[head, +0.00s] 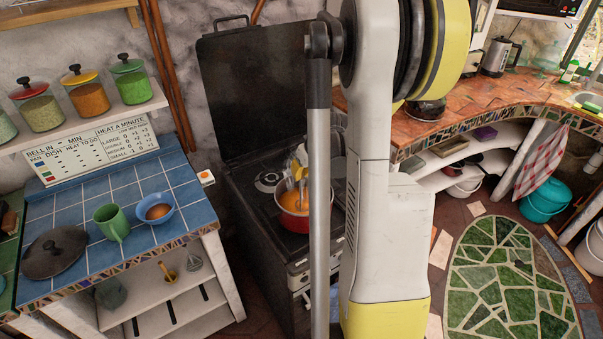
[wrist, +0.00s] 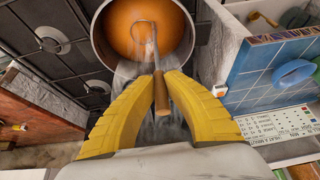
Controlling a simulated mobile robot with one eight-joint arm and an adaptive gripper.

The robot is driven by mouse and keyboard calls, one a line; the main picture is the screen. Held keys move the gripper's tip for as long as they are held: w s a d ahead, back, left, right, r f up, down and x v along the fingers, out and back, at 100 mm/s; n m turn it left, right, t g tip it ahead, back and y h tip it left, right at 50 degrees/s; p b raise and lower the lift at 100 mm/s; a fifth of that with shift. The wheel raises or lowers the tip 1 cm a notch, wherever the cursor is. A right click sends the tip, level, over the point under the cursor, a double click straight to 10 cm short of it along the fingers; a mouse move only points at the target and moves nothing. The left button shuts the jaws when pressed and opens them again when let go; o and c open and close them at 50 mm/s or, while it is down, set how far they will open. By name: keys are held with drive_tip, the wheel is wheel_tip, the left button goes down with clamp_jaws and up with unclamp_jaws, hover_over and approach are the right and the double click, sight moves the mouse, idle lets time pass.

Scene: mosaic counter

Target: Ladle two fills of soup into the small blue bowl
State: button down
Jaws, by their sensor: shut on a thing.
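The small blue bowl (head: 158,222) stands on the blue tiled counter with some brown-orange soup in it. Its blue side also shows at the right of the wrist view (wrist: 292,73). The red pot (head: 293,222) of orange soup (wrist: 128,30) stands on the dark stove. My gripper (wrist: 161,80), with yellow fingers, is shut on the wooden handle of the ladle (wrist: 161,98). The ladle's metal shank reaches over the pot into the soup area; whether its cup is submerged I cannot tell. In the head view my arm partly hides the stove.
A green mug (head: 111,222) stands just left of the bowl, and a dark lid (head: 52,254) lies further left. The blue tiled counter (head: 100,197) is left of the stove (head: 245,180), with a gap between them. Spice jars (head: 88,98) line a shelf above.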

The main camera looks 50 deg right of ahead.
drive_tip(key=shift+r+p, duration=4)
drive_tip(key=shift+r, duration=2)
drive_tip(key=shift+w, duration=0.1)
drive_tip(key=w+a+b, duration=0.1)
drive_tip(key=w+a, duration=0.7)
drive_tip(key=w, duration=0.3)
drive_tip(key=w+a+b, duration=0.1)
drive_tip(key=w+a, duration=0.8)
drive_tip(key=w, duration=0.2)
drive_tip(key=w+a, duration=0.6)
drive_tip(key=a, duration=0.6)
drive_tip(key=w+a, duration=0.6)
drive_tip(key=a, duration=0.7)
drive_tip(key=shift+a+f+b, duration=0.3)
drive_tip(key=shift+b, duration=0.1)
